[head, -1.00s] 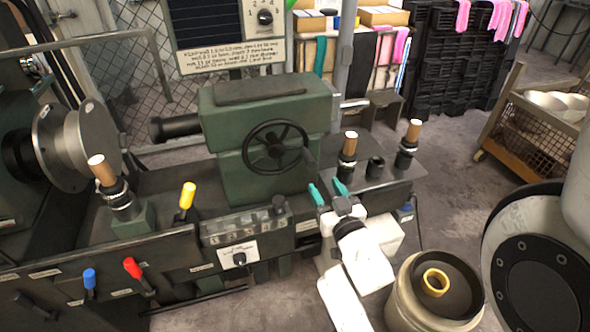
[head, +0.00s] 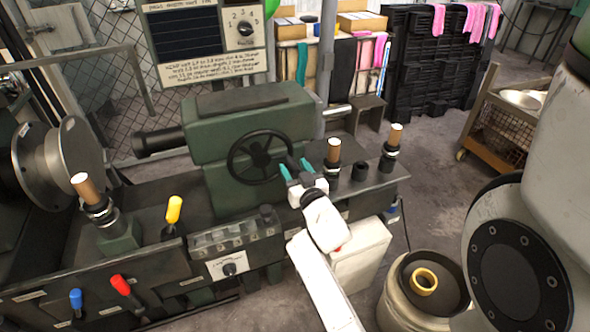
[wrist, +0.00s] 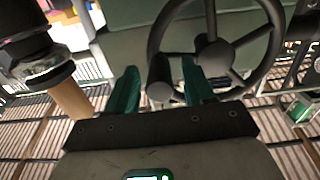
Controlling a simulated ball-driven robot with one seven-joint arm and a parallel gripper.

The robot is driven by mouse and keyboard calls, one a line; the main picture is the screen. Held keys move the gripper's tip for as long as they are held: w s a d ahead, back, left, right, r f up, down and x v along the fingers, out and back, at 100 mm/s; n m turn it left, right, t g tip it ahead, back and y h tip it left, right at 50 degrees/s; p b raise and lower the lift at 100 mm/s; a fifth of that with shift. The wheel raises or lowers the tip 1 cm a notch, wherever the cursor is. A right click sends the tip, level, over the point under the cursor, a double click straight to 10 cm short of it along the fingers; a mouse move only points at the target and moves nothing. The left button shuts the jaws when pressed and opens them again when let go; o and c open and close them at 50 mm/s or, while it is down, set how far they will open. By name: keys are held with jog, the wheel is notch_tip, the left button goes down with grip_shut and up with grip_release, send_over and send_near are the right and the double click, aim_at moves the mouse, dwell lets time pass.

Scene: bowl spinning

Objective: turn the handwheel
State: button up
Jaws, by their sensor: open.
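The black spoked handwheel (head: 259,157) is on the front of the green machine housing in the head view. It also shows in the wrist view (wrist: 268,62), with its handle knob (wrist: 160,82) sticking out toward me. My gripper (head: 296,170) is at the wheel's lower right side in the head view. In the wrist view its two teal fingers (wrist: 162,92) are apart, with the knob between them. I cannot tell whether either finger touches the knob. In the head view the knob is hidden by my gripper.
A wooden-handled tool post (head: 333,152) stands close right of my gripper; another (head: 391,148) is further right. A yellow lever (head: 173,210) and a control panel (head: 232,262) are left and below. A barrel with a yellow ring (head: 424,281) stands on the floor at right.

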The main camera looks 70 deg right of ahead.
jog(key=shift+c, duration=0.2)
grip_shut()
dwell(0.3)
